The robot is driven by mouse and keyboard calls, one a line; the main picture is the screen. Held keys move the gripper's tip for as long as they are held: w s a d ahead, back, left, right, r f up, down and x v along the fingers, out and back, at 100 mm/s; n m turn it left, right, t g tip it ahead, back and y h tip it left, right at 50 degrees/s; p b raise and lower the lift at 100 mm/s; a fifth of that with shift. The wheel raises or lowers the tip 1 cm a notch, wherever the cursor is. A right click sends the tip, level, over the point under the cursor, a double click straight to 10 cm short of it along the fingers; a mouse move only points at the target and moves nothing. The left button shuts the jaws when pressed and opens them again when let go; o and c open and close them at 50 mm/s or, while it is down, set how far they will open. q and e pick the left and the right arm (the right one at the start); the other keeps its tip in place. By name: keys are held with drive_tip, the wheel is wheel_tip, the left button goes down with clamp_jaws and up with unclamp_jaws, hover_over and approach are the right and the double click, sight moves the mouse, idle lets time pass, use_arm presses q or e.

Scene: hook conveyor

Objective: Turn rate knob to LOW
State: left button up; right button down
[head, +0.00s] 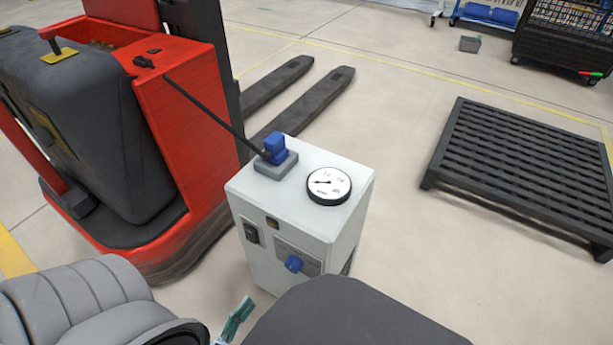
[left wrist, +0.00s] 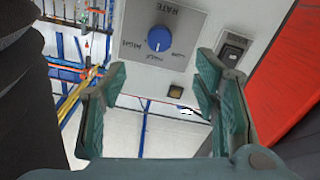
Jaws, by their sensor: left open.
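The blue rate knob (head: 294,264) is on the front face of a white charger box (head: 300,215). In the left wrist view the knob (left wrist: 159,39) sits on a grey plate (left wrist: 190,20) lettered RATE, seen upside down, with HIGH at its left, LOW at its right and a middle label between. A small pale mark on the knob seems to face the middle label. My left gripper (head: 236,320) is open and empty, in front of and below the knob, apart from it. In the left wrist view its teal fingers (left wrist: 155,92) are spread wide. My right gripper is not in view.
A black rocker switch (head: 251,233) sits beside the plate. On the box top are a gauge (head: 329,185) and a blue plug (head: 276,148) with a black cable. A red forklift (head: 190,110) stands close at left. A black pallet (head: 530,165) lies at right, with clear floor between.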

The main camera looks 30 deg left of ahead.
sight(291, 269)
use_arm(q)
drive_tip(key=w+b, duration=0.2)
drive_tip(key=w, duration=1)
drive_tip(key=shift+w+a, duration=0.15)
drive_tip(key=shift+w, duration=0.05)
drive_tip(key=shift+w+r, duration=0.1)
drive_tip(key=shift+w, duration=0.35)
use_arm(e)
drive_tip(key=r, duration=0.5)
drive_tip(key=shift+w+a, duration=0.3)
use_arm(q)
drive_tip(key=c, duration=1.2)
